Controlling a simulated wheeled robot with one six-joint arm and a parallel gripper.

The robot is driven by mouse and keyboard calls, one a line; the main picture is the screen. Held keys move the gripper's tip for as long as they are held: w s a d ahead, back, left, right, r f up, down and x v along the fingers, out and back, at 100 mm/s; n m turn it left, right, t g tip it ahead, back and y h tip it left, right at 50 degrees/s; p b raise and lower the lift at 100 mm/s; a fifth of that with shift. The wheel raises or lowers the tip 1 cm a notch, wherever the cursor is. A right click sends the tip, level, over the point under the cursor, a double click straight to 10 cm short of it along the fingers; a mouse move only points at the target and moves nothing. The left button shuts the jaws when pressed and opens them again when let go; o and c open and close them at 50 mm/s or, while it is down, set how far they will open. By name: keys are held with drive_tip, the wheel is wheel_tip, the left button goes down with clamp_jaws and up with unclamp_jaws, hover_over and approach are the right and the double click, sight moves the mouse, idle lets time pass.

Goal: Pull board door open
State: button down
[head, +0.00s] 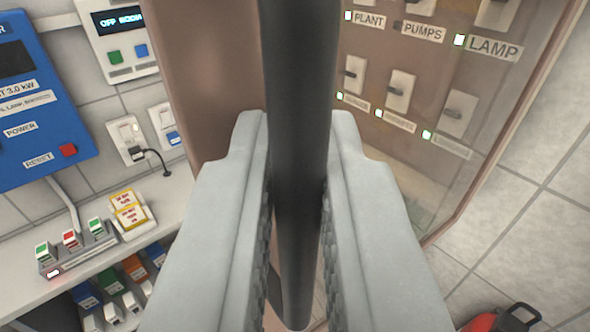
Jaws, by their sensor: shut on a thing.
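My gripper (299,215) fills the middle of the head view. Its two grey fingers are shut on a dark vertical bar handle (298,70), one finger on each side. The handle runs from the top edge down to a rounded lower end between the fingers. The board door (435,165) is a brown-tinted see-through panel in a brown frame to the right. Behind it show switches and labels reading PLANT, PUMPS and LAMP, with lit green indicators. A wide brown upright (205,80) stands behind the handle on the left. My fingers hide part of the door's lower area.
A blue control box (40,110) and a white display unit (120,45) are on the tiled wall at left. A shelf (165,195) below carries small coloured switches. A red object (500,320) with a black handle is on the floor at lower right. Tiled floor shows at right.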

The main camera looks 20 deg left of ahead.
drive_tip(key=shift+r, duration=0.35)
drive_tip(key=c, duration=1.8)
unclamp_jaws()
drive_tip(key=shift+c, duration=0.2)
drive_tip(key=shift+o, duration=1.1)
drive_tip(key=shift+f, duration=0.1)
drive_tip(key=shift+s+d, duration=0.1)
drive_tip(key=shift+s, duration=0.1)
drive_tip(key=v, duration=1.1)
drive_tip(key=shift+s, duration=0.2)
drive_tip(key=shift+s+d, duration=0.1)
